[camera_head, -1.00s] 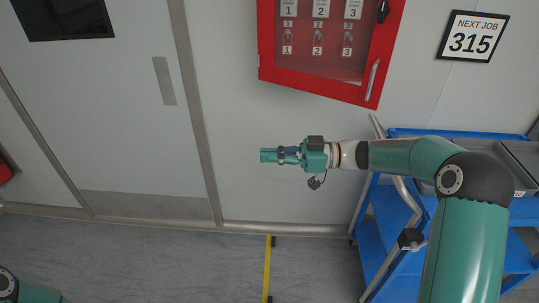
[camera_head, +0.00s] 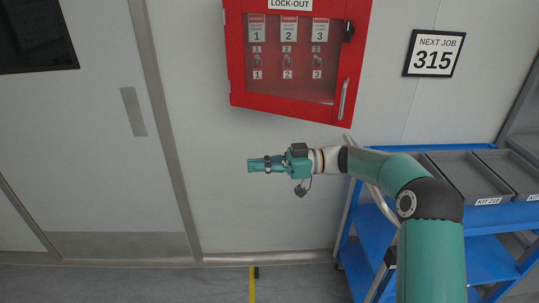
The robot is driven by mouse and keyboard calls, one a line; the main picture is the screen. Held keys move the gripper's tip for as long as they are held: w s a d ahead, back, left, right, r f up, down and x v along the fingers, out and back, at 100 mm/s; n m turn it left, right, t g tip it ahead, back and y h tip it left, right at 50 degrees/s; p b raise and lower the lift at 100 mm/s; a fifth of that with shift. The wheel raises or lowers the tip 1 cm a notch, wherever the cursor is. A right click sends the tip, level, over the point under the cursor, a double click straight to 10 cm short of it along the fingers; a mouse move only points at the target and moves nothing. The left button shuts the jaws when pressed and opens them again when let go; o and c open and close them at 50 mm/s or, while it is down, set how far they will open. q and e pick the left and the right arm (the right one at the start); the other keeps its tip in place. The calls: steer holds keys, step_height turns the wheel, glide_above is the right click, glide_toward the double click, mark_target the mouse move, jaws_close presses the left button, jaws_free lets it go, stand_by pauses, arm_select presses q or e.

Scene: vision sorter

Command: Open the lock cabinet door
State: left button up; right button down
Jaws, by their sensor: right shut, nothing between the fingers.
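The red lock cabinet (camera_head: 237,97) hangs on the wall at the top middle, labelled LOCK-OUT. Its glazed door is closed. Numbered tags and padlocks in three columns show through the window. The door's silver handle (camera_head: 343,99) is on the right side, with a black latch (camera_head: 348,31) above it. My right gripper (camera_head: 252,165) is shut and empty. It points left, below the cabinet and apart from it, lower left of the handle. My left gripper is out of view.
A blue cart (camera_head: 485,218) with grey trays (camera_head: 461,180) stands at right, partly behind my right arm. A NEXT JOB 315 sign (camera_head: 434,53) hangs right of the cabinet. A grey door (camera_head: 100,130) is at left.

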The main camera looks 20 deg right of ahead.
steer(key=shift+w+d, duration=2.55)
steer(key=shift+d, duration=0.25)
steer(key=w+a+f+m+h, duration=0.25)
steer(key=f+m, duration=0.35)
steer(key=f, duration=0.6)
steer(key=s+a+f+m+g+h, duration=0.1)
steer(key=s+a+f+m+h, duration=0.25)
steer(key=f, duration=0.65)
steer(key=s+a+f+m+g+h, duration=0.25)
steer(key=s+f, duration=0.25)
steer(key=f, duration=0.5)
steer(key=s+a+f+m+g+h, duration=0.2)
steer(key=s+a+f+m+h, duration=0.15)
steer(key=s+f, duration=0.95)
steer(key=s+a+r+h, duration=0.1)
steer(key=s+a, duration=0.3)
steer(key=s, duration=1.2)
steer(key=shift+a+r, duration=0.2)
steer(key=shift+r, duration=0.3)
steer(key=shift+s+m, duration=0.1)
steer(key=shift+m, duration=0.15)
